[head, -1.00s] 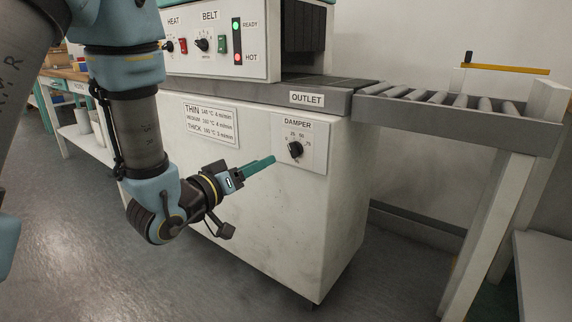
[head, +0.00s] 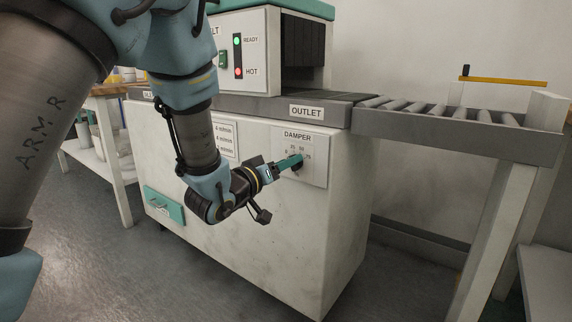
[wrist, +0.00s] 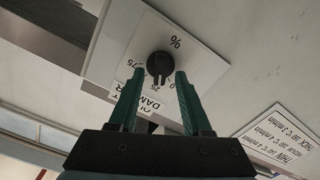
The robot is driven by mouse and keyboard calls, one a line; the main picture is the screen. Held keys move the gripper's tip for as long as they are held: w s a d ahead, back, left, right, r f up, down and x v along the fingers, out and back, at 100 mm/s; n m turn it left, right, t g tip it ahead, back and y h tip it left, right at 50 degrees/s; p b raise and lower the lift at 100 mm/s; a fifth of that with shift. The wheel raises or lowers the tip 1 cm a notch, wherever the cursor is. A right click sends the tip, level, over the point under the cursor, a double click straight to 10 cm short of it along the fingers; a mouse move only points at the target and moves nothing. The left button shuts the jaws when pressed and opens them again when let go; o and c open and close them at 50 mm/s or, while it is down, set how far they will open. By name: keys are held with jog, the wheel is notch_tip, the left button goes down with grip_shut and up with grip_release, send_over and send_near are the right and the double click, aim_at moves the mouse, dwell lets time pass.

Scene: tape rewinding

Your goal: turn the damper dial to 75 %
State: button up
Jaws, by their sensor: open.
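The damper dial is a round black knob on a pale plate (head: 317,170) marked DAMPER, on the white side of the machine. In the wrist view the knob (wrist: 160,64) shows between the tips of my gripper (wrist: 159,73), with a gap on each side. The green fingers are open and empty.
The OUTLET ledge (head: 340,112) juts out above the damper plate. A roller conveyor (head: 450,120) stands to the right. READY and HOT lamps glow on the upper panel. Floor in front is clear.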

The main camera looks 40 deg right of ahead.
jog(key=shift+c, duration=0.3)
grip_shut()
jog(key=shift+m, duration=0.4)
jog(key=shift+s+f+m+b, duration=0.1)
jog(key=shift+s+m+b, duration=0.1)
jog(key=shift+m+b, duration=1.95)
jog(key=shift+s+f+m+b, duration=0.15)
jog(key=shift+m+b, duration=0.75)
jog(key=shift+m, duration=2.4)
jog(key=shift+s+m+b, duration=0.2)
jog(key=shift+m+b, duration=1.3)
jog(key=shift+m, duration=1.25)
